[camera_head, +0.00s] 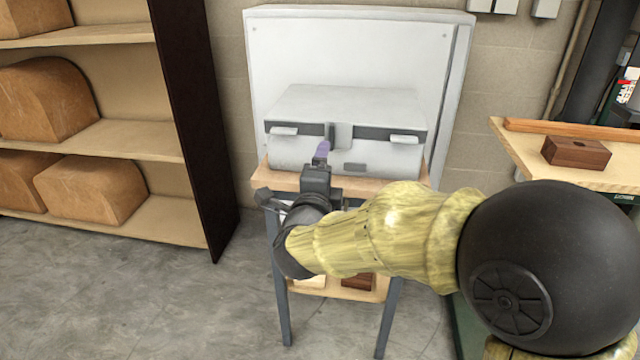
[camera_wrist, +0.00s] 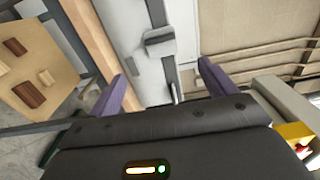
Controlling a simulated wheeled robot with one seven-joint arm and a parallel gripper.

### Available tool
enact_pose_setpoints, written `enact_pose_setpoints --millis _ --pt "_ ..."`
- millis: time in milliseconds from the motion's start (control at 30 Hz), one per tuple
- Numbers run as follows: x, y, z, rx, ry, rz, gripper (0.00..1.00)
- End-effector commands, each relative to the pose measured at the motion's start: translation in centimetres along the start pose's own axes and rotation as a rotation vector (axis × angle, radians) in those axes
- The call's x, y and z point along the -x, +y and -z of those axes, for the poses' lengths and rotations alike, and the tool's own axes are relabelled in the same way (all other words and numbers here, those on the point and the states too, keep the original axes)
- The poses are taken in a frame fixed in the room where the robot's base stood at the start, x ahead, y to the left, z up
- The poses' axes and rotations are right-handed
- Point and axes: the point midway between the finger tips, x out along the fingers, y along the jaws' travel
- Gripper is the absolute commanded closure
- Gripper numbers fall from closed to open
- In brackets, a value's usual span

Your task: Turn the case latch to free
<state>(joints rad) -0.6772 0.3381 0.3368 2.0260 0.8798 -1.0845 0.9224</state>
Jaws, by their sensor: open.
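The white case (camera_head: 345,105) sits closed on a small wooden-topped stand. A dark band crosses its front, with a pale latch tab at the left (camera_head: 284,131), another at the right (camera_head: 404,139), and a grey central fitting (camera_head: 341,136) with a dark upright piece beside it. My gripper (camera_head: 322,150) is in front of the case, just below the central fitting, its purple fingers open. In the wrist view, my gripper (camera_wrist: 165,85) straddles a small metal piece (camera_wrist: 175,92) on the band; contact cannot be told. One latch tab (camera_wrist: 160,40) shows beyond. The case's lower front is partly hidden.
The stand's wooden top (camera_head: 262,175) has a lower shelf holding blocks. A white panel (camera_head: 360,45) stands behind the case. A shelf unit (camera_head: 125,140) with brown rounded blocks is at left. A workbench (camera_head: 540,160) with a brown block (camera_head: 576,152) is at right.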

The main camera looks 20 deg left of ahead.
Motion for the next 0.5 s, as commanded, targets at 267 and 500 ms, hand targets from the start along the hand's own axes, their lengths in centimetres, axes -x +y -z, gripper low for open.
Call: enact_pose_setpoints --millis 267,500 --pt "3.5 0.0 0.0 0.0 0.001 0.0 0.16" --pt "3.6 0.0 0.1 0.0 0.001 0.0 0.16"
